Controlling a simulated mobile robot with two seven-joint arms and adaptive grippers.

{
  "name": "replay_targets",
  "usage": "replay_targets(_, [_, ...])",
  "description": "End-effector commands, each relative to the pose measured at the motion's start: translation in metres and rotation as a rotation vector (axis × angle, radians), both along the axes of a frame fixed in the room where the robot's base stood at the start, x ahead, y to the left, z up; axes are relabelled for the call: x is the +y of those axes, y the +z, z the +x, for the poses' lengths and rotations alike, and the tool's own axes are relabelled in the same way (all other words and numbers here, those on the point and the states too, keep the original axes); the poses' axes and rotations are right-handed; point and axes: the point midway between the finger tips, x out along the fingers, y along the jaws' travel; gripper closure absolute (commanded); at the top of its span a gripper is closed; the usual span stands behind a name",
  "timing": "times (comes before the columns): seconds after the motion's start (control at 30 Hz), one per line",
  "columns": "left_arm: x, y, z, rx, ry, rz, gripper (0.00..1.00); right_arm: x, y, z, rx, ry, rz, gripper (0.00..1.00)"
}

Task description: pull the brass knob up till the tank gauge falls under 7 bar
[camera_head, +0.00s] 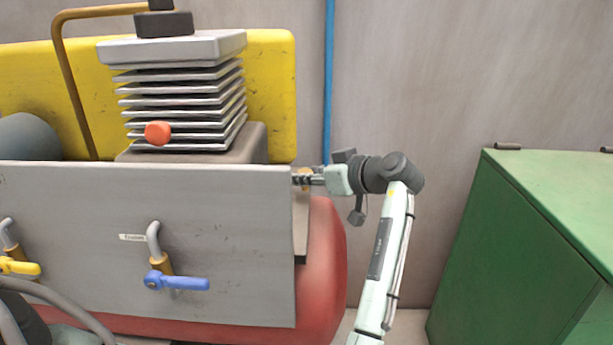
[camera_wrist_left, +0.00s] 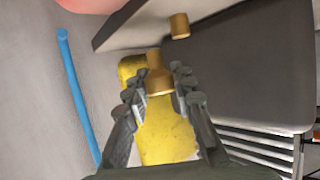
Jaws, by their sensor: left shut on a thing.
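The brass knob (camera_wrist_left: 159,80) is a short stepped cylinder in the left wrist view, between the fingertips of my left gripper (camera_wrist_left: 159,88). The fingers are shut on its sides. In the head view, my left gripper (camera_head: 308,180) is at the right end of the grey panel, above the red tank (camera_head: 328,262). There the fingers mostly cover the knob, and only a bit of brass shows. I cannot make out the tank gauge in either view. My right gripper is not in view.
A second brass cylinder (camera_wrist_left: 180,26) sits near the knob. The grey panel (camera_head: 225,240) carries a blue-handled valve (camera_head: 176,281) and a yellow-handled valve (camera_head: 20,267). A finned compressor head (camera_head: 185,95) stands behind it. A green cabinet (camera_head: 510,250) is at the right.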

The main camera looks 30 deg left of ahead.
Motion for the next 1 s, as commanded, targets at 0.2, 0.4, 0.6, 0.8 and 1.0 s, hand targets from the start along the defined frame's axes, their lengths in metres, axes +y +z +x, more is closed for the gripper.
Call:
replay_targets(0.2, [0.001, 0.006, 0.001, -0.009, -0.001, 0.009, 0.53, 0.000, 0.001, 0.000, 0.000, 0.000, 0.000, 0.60])
replay_targets(0.4, [0.000, 0.004, 0.001, -0.005, -0.002, 0.006, 0.51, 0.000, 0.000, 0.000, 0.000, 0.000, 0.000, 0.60])
replay_targets(0.6, [-0.006, 0.005, 0.000, -0.004, -0.003, 0.003, 0.51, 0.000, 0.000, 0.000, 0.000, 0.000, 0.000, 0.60])
replay_targets(0.8, [-0.036, 0.018, -0.007, -0.006, -0.004, 0.004, 0.51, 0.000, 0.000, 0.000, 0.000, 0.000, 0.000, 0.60])
replay_targets(1.0, [-0.074, 0.035, -0.017, -0.006, -0.003, 0.007, 0.51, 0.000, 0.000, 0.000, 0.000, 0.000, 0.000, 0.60])
